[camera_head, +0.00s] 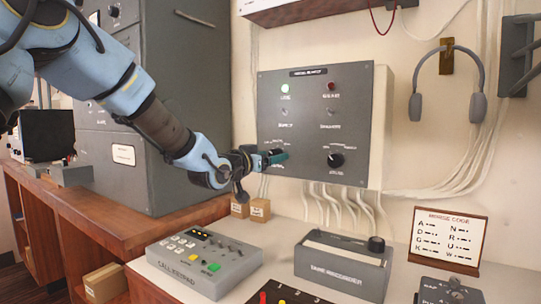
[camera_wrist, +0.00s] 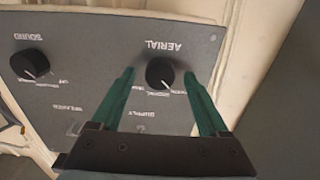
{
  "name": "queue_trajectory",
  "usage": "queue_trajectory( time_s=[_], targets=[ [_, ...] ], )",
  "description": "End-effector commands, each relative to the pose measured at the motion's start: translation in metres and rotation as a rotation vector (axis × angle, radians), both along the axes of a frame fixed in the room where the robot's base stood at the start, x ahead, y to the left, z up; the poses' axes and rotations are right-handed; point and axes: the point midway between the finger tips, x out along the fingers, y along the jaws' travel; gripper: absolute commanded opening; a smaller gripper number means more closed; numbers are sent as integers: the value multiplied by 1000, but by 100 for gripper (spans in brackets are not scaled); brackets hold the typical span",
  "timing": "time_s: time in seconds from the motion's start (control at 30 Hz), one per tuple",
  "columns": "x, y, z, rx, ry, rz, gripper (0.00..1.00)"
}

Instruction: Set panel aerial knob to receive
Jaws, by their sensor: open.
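The grey wall panel (camera_head: 306,116) carries the black aerial knob (camera_wrist: 160,72), seen upside down in the wrist view under the word AERIAL. Its pale pointer line slants to the lower right there; the small position labels around it are too blurred to read surely. My gripper (camera_wrist: 159,74) is open, with one green finger on each side of the knob. I cannot tell whether the fingers touch it. In the head view my gripper (camera_head: 276,157) is at the panel's lower left and hides the aerial knob.
The black sound knob (camera_head: 336,160) is to the right on the same panel. Below stand a call keypad (camera_head: 205,265) and a tape recorder (camera_head: 343,265). A tall grey cabinet (camera_head: 185,60) is at left.

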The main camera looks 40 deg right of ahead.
Motion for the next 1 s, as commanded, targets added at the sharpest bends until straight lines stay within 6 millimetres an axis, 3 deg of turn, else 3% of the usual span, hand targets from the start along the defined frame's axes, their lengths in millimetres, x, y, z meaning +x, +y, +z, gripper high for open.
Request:
queue_trajectory(
  time_s=[0.27, 0.9, 1.0],
  targets=[
    [0, -1, 0, 1, 0, 0, 78],
    [0, -1, 0, 1, 0, 0, 6],
    [0, -1, 0, 1, 0, 0, 0]
  ],
)
